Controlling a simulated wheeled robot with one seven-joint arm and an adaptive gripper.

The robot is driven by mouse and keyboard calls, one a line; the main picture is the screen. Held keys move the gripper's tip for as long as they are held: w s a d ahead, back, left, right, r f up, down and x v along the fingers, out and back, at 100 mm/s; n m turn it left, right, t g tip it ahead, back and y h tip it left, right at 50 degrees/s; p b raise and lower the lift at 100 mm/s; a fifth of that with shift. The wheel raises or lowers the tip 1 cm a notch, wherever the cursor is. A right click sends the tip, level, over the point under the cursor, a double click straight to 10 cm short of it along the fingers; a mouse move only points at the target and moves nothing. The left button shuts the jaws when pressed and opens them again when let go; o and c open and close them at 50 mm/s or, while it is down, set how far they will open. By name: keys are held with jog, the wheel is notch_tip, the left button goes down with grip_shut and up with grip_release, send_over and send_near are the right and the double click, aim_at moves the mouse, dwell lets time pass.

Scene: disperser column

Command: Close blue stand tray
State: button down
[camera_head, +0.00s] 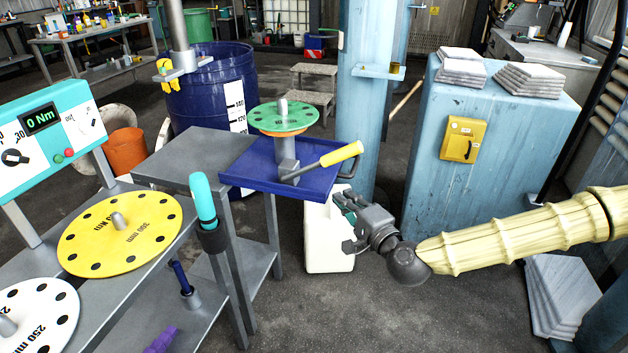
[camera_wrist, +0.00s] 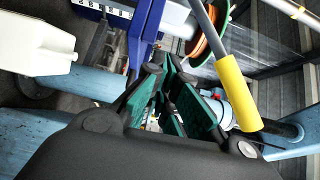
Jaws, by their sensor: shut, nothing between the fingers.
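The blue stand tray (camera_head: 235,177) sticks out to the right of the grey stand (camera_head: 195,155) in the head view. A dark handle (camera_head: 357,158) is on its right end. On the tray stand a green disc (camera_head: 284,116) and a lever with a yellow grip (camera_head: 341,153). My gripper (camera_head: 343,200) is right of the tray and below its handle, apart from it, with its fingers pointing up and left. In the wrist view my gripper (camera_wrist: 164,68) is shut and empty. The yellow grip (camera_wrist: 236,90) shows right of the fingers there.
A white canister (camera_head: 329,235) stands on the floor just behind my gripper. A blue column (camera_head: 362,110) and a blue cabinet (camera_head: 490,150) stand behind. A dark blue drum (camera_head: 205,95) is behind the tray. Floor in front of my gripper is clear.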

aim_at(312, 185)
jog(key=x, duration=0.6)
jog(key=r+x, duration=0.1)
jog(key=x, duration=0.3)
jog(key=shift+w+d+p, duration=0.1)
jog(key=shift+w+p, duration=0.1)
jog(key=shift+p, duration=0.1)
jog(key=a, duration=0.2)
jog(key=shift+w+a+f, duration=0.1)
jog(key=shift+w+a, duration=0.25)
jog(key=shift+a, duration=0.05)
jog(key=shift+w+a, duration=0.2)
jog(key=shift+a, duration=0.25)
